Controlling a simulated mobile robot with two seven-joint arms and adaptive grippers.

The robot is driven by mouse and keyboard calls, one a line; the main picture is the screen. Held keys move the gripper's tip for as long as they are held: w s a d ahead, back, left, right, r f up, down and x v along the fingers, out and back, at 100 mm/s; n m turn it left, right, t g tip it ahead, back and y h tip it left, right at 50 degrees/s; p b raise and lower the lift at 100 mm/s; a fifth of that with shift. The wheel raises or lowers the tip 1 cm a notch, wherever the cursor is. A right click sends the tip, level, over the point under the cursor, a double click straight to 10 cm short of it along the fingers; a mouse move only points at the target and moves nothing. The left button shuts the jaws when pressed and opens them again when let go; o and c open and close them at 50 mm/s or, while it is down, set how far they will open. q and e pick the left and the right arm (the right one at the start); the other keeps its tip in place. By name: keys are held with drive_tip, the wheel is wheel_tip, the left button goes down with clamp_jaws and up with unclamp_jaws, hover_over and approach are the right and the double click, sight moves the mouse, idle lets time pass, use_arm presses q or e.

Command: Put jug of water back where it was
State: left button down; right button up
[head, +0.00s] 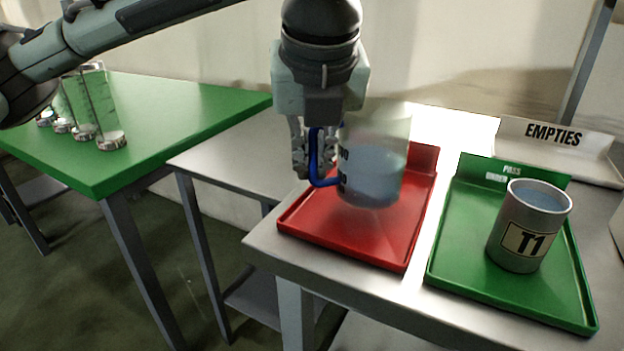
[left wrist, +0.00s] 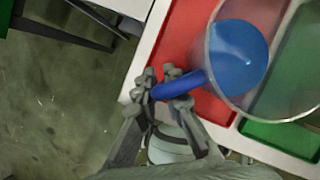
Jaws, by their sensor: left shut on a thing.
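The jug of water (head: 374,165) is clear, with a blue handle and bluish water inside. It is over the red tray (head: 390,247) in the head view; I cannot tell whether its base touches the tray. My left gripper (head: 314,165) is shut on the jug's blue handle, on the jug's left side. In the left wrist view the fingers (left wrist: 166,92) close around the blue handle (left wrist: 180,86), and I look down into the jug (left wrist: 237,55). The jug looks roughly upright. My right gripper is not in view.
A green tray (head: 468,267) beside the red one holds a grey cup (head: 520,252) labelled T1, filled with liquid. An EMPTIES tray (head: 556,136) stands behind. A green table (head: 180,117) at left bears several glass cylinders (head: 108,110). The metal table (head: 225,162) left of the red tray is clear.

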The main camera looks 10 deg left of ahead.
use_arm(q)
wheel_tip(320, 180, down, 3)
drive_tip(key=shift+r, duration=0.15)
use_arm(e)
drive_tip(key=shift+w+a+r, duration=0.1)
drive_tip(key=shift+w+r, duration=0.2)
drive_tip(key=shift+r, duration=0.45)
use_arm(q)
drive_tip(key=c, duration=2.1)
unclamp_jaws()
drive_tip(key=shift+f, duration=0.3)
drive_tip(key=o, duration=0.5)
drive_tip(key=shift+c, duration=0.2)
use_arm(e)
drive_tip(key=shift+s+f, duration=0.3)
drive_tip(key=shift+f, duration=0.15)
